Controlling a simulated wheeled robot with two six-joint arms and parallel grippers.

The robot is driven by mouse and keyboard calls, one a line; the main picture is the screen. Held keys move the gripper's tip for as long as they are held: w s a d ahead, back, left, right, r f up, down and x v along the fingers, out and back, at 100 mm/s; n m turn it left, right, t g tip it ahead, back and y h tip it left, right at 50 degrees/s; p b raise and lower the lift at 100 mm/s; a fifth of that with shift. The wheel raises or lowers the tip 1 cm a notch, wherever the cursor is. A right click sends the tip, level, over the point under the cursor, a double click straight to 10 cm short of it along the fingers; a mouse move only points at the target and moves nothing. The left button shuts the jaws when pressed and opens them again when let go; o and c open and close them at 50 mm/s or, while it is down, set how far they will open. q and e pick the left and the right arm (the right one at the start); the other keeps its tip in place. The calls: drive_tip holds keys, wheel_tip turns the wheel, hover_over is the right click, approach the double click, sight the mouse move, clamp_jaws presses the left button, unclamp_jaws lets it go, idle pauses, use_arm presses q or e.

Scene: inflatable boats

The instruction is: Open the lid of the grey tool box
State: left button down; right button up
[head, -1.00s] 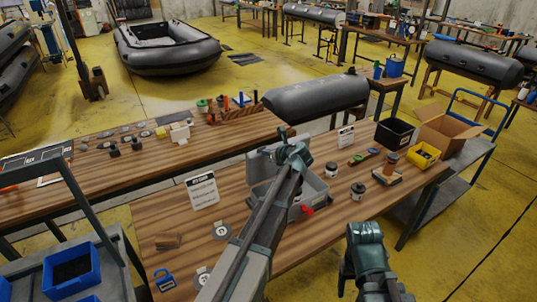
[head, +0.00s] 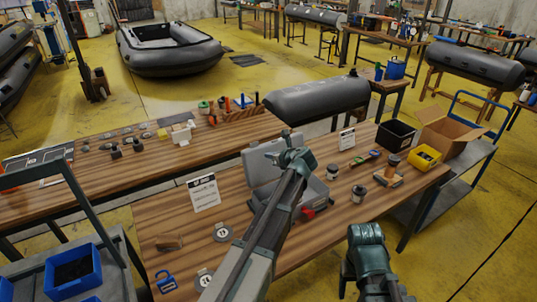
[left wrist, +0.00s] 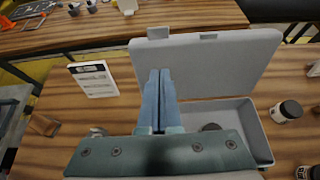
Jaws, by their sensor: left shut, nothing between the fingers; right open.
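The grey tool box (head: 318,196) stands on the front wooden table, and its lid (head: 262,165) is raised, standing up along the back edge. In the left wrist view the lid (left wrist: 232,62) stands steeply above the open box (left wrist: 262,135), whose inside shows partly. My left gripper (head: 274,157) is shut and empty. Its fingers (left wrist: 159,72) overlap the lid's left part in the wrist view; I cannot tell whether they touch it. My left arm hides part of the box. My right gripper (head: 365,232) is open and empty, in front of the table's near edge.
A sign card (head: 204,192) stands left of the box. Jars (head: 358,193), a black bin (head: 395,134) and a yellow bin (head: 426,157) stand to the right. A blue padlock-shaped item (head: 165,282) lies at the near left corner. A grey cylinder (head: 318,98) is behind.

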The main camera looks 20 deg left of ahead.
use_arm(q)
drive_tip(key=v, duration=0.2)
drive_tip(key=f+p+v, duration=0.1)
drive_tip(key=v, duration=0.2)
drive_tip(key=shift+s+d, duration=0.35)
drive_tip(key=shift+d, duration=0.05)
drive_tip(key=s+d+f+n+g+h, duration=0.2)
drive_tip(key=s+d+f+n, duration=0.1)
drive_tip(key=s+d+n, duration=0.4)
drive_tip(key=s+d+f+n+g+h, duration=0.3)
drive_tip(key=s+d+n, duration=0.4)
drive_tip(key=s, duration=0.6)
drive_tip(key=s+d+f+n+g+h, duration=0.2)
drive_tip(key=s+d+f+n, duration=0.3)
drive_tip(key=s, duration=0.6)
drive_tip(key=d+n+h, duration=0.1)
drive_tip(key=d+n, duration=0.1)
drive_tip(key=shift+n+g, duration=0.4)
